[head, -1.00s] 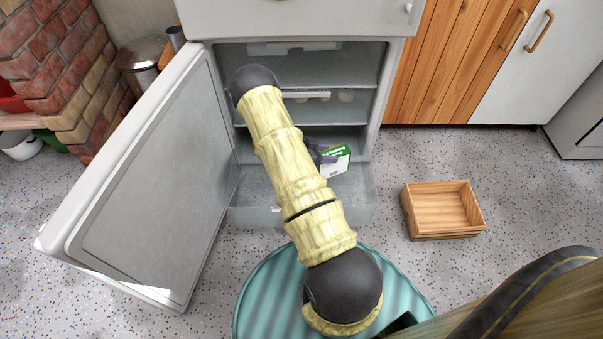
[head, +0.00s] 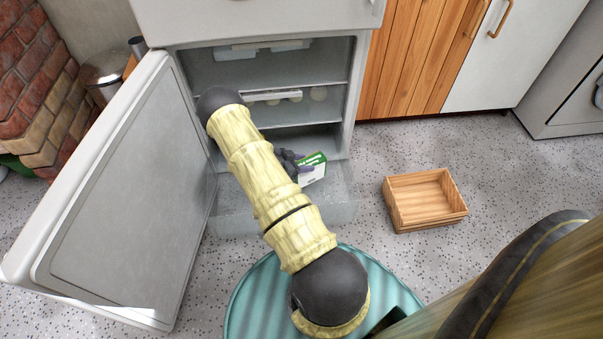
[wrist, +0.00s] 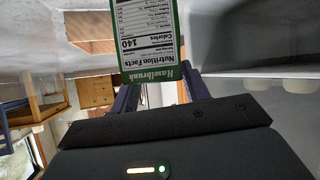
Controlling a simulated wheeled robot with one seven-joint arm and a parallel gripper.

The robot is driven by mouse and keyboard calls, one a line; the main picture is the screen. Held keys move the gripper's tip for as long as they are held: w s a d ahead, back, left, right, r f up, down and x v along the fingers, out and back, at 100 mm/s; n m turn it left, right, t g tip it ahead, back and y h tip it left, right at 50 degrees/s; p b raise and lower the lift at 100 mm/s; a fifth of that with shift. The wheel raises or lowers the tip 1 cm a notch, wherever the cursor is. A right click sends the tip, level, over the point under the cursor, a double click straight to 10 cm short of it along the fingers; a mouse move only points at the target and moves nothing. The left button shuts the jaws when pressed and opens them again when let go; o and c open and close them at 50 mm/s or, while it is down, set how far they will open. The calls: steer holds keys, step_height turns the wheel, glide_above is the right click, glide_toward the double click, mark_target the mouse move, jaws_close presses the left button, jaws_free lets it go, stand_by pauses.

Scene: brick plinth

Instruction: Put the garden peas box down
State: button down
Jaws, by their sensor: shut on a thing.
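The garden peas box (head: 313,172), green and white, is in my gripper (head: 297,166) at the front of the open fridge, above the pulled-out clear bottom drawer (head: 330,207). I cannot tell whether the box touches the drawer. In the wrist view the box (wrist: 147,38) shows its nutrition label upside down, between the dark fingers of my gripper (wrist: 160,92). The gripper is shut on the box. My arm hides part of the fridge inside and of the drawer.
The fridge door (head: 115,200) stands wide open on the left. An open wooden crate (head: 425,222) sits on the speckled floor to the right, with clear floor around it. Wooden and white cupboards stand behind. A metal bin (head: 102,74) and brick wall are at far left.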

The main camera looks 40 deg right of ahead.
steer(key=shift+r, duration=0.1)
steer(key=shift+f+b, duration=1.5)
steer(key=shift+f, duration=1)
steer(key=shift+f, duration=0.15)
steer(key=c, duration=0.7)
jaws_free()
